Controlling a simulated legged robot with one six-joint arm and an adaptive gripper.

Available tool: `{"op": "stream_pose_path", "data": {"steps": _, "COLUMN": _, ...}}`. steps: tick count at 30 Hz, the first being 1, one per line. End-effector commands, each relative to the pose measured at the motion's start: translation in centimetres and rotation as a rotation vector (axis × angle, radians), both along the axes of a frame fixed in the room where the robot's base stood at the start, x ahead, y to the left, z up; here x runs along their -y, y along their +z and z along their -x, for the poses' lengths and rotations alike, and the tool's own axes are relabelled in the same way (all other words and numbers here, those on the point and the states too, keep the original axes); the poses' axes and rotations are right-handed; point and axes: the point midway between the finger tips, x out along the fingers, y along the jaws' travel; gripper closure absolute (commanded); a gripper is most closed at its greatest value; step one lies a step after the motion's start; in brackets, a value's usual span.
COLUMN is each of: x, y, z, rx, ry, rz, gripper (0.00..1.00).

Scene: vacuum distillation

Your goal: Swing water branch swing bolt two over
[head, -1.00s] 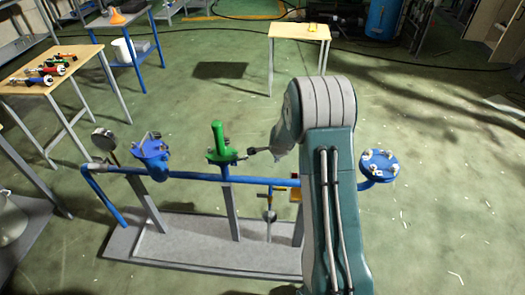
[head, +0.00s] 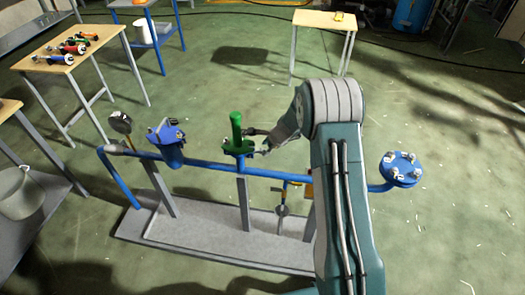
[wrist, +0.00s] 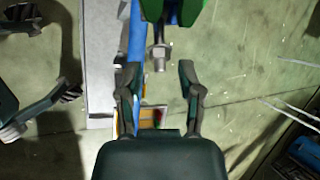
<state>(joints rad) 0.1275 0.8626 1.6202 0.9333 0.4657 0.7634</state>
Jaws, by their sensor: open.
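The blue pipe (head: 220,168) runs across the stand. A green flanged branch with an upright green post (head: 236,128) rises from its middle. In the wrist view the green flange (wrist: 190,10) is at the top edge, with a metal swing bolt (wrist: 160,55) sticking out from it towards me. My gripper (head: 252,143) is open beside the green branch, on its right. In the wrist view my gripper (wrist: 157,76) has its two fingers apart, with the bolt's end just ahead of and between the tips. Nothing is held.
Blue flanges with bolts stand at the left (head: 170,133) and right (head: 401,168) of the pipe. A gauge (head: 121,122) stands at the far left. The grey base (head: 215,235) lies below. Wooden tables (head: 48,62) stand behind. Open green floor lies right.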

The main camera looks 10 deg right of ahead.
Motion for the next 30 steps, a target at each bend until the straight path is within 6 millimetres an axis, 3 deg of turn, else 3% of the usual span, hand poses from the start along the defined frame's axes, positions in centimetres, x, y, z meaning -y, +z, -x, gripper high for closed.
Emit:
{"op": "stream_pose_path", "data": {"steps": 7, "x": -1.0, "y": -2.8, "z": -1.2, "rx": -0.001, "ry": 0.001, "rz": 0.0, "gripper": 0.53}}
{"op": "stream_pose_path", "data": {"steps": 17, "x": -1.1, "y": -3.2, "z": -1.4, "rx": 0.0, "ry": 0.001, "rz": 0.001, "gripper": 0.53}}
{"op": "stream_pose_path", "data": {"steps": 20, "x": -1.1, "y": -3.2, "z": -1.3, "rx": 0.0, "ry": 0.001, "rz": 0.001, "gripper": 0.93}}
{"op": "stream_pose_path", "data": {"steps": 21, "x": -1.1, "y": -3.2, "z": -1.3, "rx": 0.0, "ry": 0.001, "rz": 0.001, "gripper": 1.0}}
{"op": "stream_pose_path", "data": {"steps": 30, "x": -1.2, "y": -3.1, "z": -1.4, "rx": -0.007, "ry": 0.003, "rz": 0.014, "gripper": 1.0}}
